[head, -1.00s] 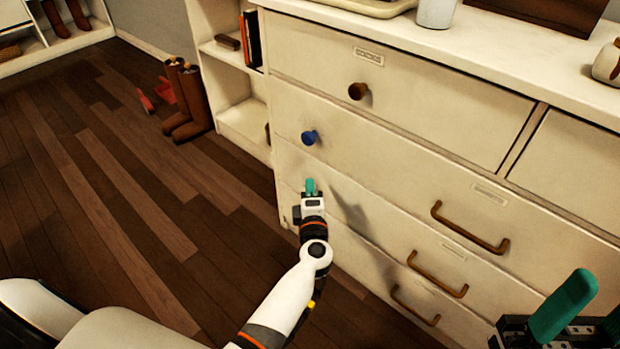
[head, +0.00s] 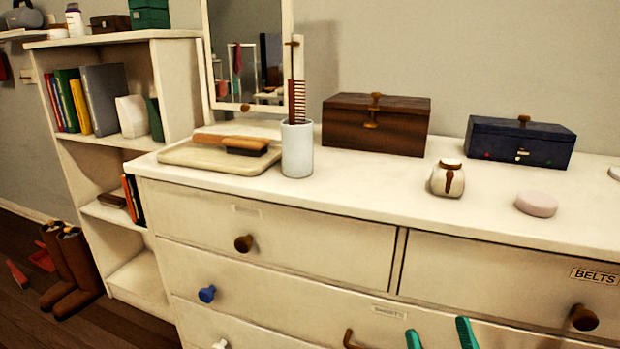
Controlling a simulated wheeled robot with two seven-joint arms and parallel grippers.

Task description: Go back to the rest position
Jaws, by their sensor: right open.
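My right gripper (head: 440,335) shows only as two teal fingertips at the bottom edge of the head view. The fingertips are apart with nothing seen between them, so it is open. They appear in front of the dresser's drawer fronts, right of a brown handle (head: 352,341). The rest of that gripper is below the picture. My left gripper is not in view. The cream dresser (head: 320,245) fills the lower middle and right, and the drawers in view look shut.
On the dresser top stand a tray (head: 185,156) with a brush, a white cup (head: 297,150) holding a comb, a brown box (head: 376,124), a dark blue box (head: 520,141), a small jar (head: 447,179) and a pink soap-like disc (head: 536,204). A bookshelf (head: 170,85) stands left, with boots (head: 75,270) beside it.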

